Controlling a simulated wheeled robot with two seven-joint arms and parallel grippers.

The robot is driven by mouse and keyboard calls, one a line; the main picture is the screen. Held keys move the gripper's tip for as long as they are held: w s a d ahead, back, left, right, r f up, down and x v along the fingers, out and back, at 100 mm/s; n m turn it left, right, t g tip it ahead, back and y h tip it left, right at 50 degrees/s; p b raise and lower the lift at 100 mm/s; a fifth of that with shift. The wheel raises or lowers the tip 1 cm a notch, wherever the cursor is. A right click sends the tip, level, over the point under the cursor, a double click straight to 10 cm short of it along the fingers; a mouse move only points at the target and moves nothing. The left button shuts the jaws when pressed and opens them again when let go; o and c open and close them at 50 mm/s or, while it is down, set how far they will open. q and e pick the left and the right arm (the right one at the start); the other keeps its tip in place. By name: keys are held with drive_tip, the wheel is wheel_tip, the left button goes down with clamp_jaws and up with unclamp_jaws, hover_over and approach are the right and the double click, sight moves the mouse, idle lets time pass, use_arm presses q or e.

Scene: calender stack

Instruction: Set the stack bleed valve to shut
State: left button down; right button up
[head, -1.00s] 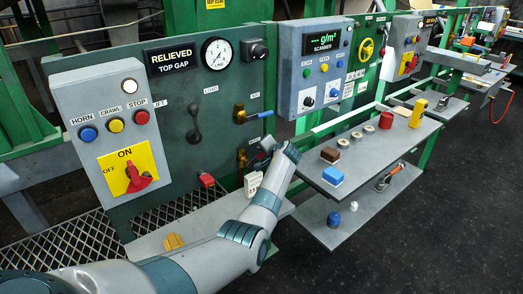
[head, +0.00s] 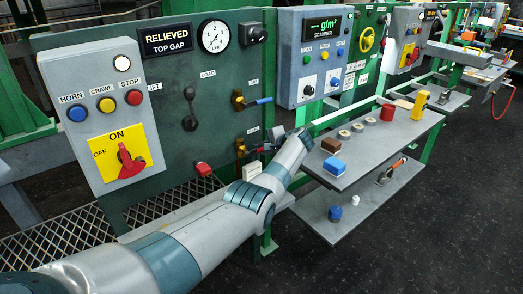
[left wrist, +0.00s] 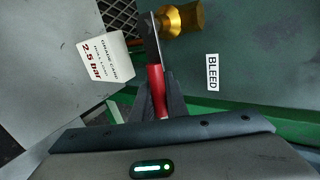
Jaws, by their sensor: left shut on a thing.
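The stack bleed valve is a brass body (left wrist: 183,18) with a flat metal lever and a red grip (left wrist: 155,88), beside the BLEED label (left wrist: 212,72) on the dark green panel. In the left wrist view my left gripper (left wrist: 160,95) is shut on the red grip, with the dark fingers on both sides of it. The lever runs from the brass body back between the fingers. In the head view the valve (head: 240,147) shows small at the panel's lower right, and my left gripper (head: 264,147) partly hides its lever. My right gripper is not in view.
A white grade card (left wrist: 105,60) reading 2.5 bar is close beside the fingers. A blue-handled valve (head: 250,102) is above on the panel, and a red-topped item (head: 203,168) is at lower left. A shelf (head: 375,150) with several objects stands to the right.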

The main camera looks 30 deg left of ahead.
use_arm(q)
drive_tip(key=shift+s+f, duration=0.1)
drive_tip(key=c, duration=2)
unclamp_jaws()
drive_tip(key=shift+a, duration=0.1)
drive_tip(key=v, duration=1.7)
drive_tip(key=shift+d, duration=0.2)
